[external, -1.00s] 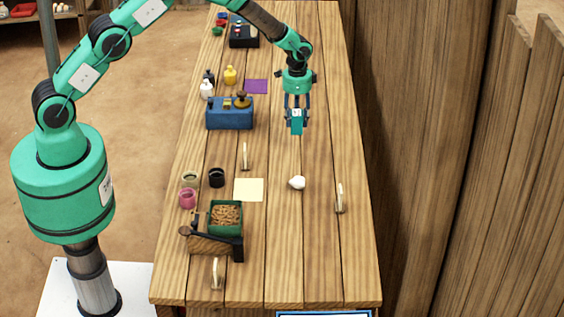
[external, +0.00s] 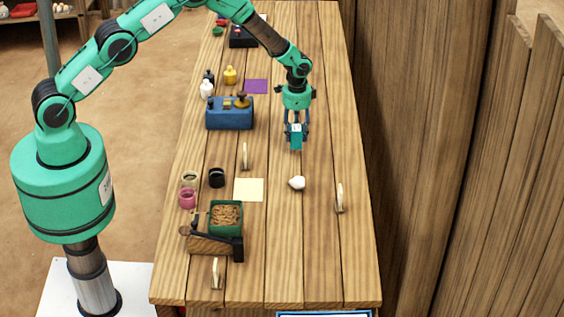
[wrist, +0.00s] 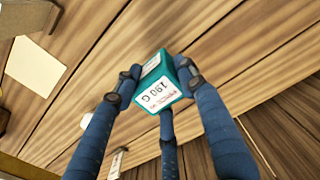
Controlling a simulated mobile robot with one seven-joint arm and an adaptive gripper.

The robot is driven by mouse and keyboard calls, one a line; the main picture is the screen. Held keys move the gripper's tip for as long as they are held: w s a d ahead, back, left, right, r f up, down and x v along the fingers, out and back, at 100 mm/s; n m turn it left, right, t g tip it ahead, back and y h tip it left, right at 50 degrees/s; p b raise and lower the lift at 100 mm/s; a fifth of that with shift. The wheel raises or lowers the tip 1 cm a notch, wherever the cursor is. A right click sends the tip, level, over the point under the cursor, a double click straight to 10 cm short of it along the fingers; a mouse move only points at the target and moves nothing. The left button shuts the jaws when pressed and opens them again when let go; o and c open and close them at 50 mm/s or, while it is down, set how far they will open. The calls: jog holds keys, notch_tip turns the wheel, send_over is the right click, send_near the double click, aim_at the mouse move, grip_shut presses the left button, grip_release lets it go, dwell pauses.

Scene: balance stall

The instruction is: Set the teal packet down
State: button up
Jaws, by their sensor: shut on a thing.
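The teal packet (external: 296,137) is held in my gripper (external: 296,128), over the bare planks on the right half of the table (external: 265,285). In the wrist view the packet (wrist: 158,84) shows a white label reading 190 G. The blue fingers of my gripper (wrist: 156,88) are shut around its sides. The packet looks close to the table top, but I cannot tell whether it touches it.
A white lump (external: 297,183) lies on the table below the packet in the picture. A cream square (external: 249,190), a blue box (external: 229,113), a purple square (external: 256,87) and a green tray (external: 226,217) stand or lie to the left. Bare wood surrounds the packet.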

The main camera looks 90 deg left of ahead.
aim_at(296, 140)
jog(key=shift+f, duration=1.7)
jog(key=shift+f, duration=0.2)
jog(key=o, duration=1.3)
jog(key=shift+r, duration=0.15)
jog(key=shift+r, duration=6.05)
